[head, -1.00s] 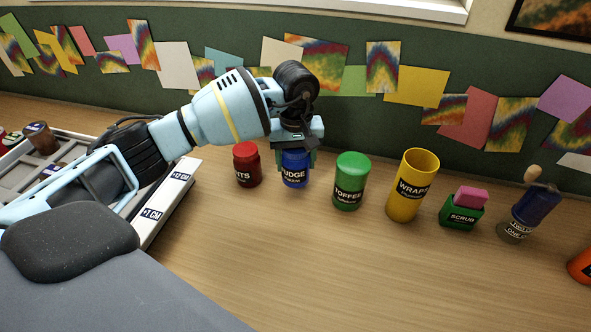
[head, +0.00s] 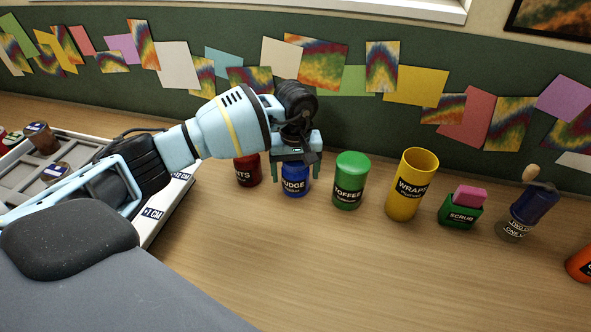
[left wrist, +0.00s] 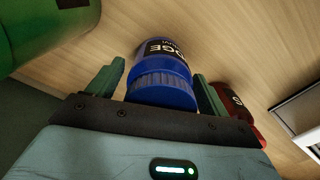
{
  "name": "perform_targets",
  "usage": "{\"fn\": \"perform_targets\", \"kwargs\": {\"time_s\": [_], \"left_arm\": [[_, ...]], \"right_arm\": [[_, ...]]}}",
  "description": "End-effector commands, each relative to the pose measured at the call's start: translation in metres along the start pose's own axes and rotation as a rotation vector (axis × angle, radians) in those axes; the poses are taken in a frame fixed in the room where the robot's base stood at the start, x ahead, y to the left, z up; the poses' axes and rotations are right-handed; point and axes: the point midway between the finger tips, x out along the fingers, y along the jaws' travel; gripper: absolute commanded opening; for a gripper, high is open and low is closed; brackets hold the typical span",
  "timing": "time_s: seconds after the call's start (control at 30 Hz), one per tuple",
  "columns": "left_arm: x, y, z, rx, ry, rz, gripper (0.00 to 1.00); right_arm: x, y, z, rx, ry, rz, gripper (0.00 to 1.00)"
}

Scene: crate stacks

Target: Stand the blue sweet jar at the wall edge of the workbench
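The blue sweet jar (head: 294,181), labelled FUDGE, stands upright on the workbench (head: 330,270), in a row between a red jar and a green jar near the wall. My left gripper (head: 296,176) is above it, pointing down, with its fingers spread open on either side of the lid. In the left wrist view the blue jar's ribbed lid (left wrist: 162,90) lies between the two fingers (left wrist: 158,82), with a gap showing on the left and a narrow one on the right. My right gripper is not in view.
A red jar (head: 248,172) stands close on the left and a green TOFFEE jar (head: 349,185) on the right. Further right are a yellow WRAPS canister (head: 406,200), a green SCRUB box (head: 459,215) and a dark blue grinder-like item (head: 527,212). The bench front is clear.

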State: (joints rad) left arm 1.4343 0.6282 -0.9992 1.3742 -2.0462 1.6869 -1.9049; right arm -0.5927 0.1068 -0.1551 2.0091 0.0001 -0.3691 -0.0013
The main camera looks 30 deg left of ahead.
Motion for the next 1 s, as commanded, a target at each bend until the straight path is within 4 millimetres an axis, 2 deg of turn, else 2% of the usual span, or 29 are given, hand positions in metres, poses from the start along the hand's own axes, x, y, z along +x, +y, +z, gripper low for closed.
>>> {"fn": "perform_targets", "kwargs": {"time_s": [0.23,0.37,0.47,0.8,1.0], "left_arm": [[-0.001,0.000,0.000,0.000,0.000,0.000,0.79],[-0.009,0.001,-0.001,0.000,0.002,0.002,0.79],[-0.023,0.000,-0.001,0.001,0.003,0.002,0.79],[-0.089,0.001,-0.001,0.000,0.003,0.002,0.79],[-0.115,0.000,0.000,0.000,0.001,0.001,0.79]], "right_arm": [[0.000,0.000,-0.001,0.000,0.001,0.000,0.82],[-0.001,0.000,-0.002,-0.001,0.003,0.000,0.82],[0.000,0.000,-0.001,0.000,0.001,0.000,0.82],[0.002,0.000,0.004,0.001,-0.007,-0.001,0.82],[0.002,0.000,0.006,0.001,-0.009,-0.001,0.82]]}}
